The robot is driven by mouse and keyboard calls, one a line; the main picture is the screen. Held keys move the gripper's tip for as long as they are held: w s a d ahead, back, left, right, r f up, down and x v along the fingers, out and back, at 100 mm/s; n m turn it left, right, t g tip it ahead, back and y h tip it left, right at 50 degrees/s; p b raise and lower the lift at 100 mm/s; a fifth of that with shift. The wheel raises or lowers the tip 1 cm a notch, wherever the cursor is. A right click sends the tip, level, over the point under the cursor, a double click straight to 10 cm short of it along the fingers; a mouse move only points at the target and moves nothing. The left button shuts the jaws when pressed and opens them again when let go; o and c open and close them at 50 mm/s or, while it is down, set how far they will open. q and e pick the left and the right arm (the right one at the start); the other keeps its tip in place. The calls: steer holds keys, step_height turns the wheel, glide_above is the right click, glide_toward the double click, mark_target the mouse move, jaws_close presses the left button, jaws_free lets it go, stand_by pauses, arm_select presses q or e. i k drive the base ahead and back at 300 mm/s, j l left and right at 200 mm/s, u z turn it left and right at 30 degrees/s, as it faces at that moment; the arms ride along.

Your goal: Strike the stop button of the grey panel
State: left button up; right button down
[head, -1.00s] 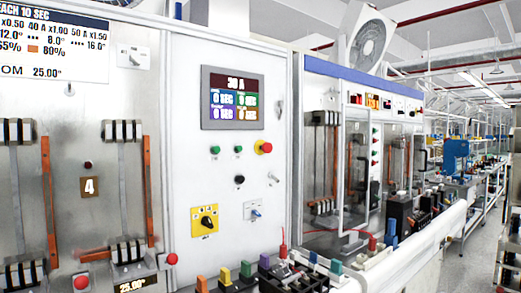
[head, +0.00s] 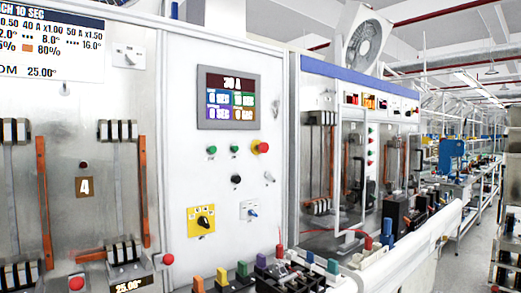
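The grey panel (head: 222,178) stands upright in the middle-left of the head view. A red button with a yellow edge (head: 260,147), which looks like the stop button, sits on its right side below the display screen (head: 227,98). Nothing covers it. Two small green buttons (head: 211,150) are to its left. A black knob (head: 236,180) and a yellow plate with a black rotary switch (head: 201,220) are lower down. Neither of my grippers shows in the head view.
Several coloured breakers or blocks (head: 242,270) stand on the bench edge below the panel. Red buttons (head: 76,283) are at the lower left. A glass-fronted test cabinet (head: 350,170) adjoins on the right. A white rail (head: 430,235) runs along the front, with an aisle beyond.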

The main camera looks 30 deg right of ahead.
mark_target(263, 148)
steer(key=l+u, duration=0.1)
steer(key=l, duration=0.85)
steer(key=k+l+u, duration=0.15)
steer(key=l, duration=0.3)
steer(key=l+u, duration=0.1)
steer(key=l, duration=0.4)
steer(key=k+l+u, duration=0.1)
steer(key=l, duration=0.35)
steer(key=k+l, duration=0.1)
steer(key=l, duration=0.35)
steer(key=l+u, duration=0.15)
steer(key=l, duration=0.35)
steer(key=k+j, duration=0.05)
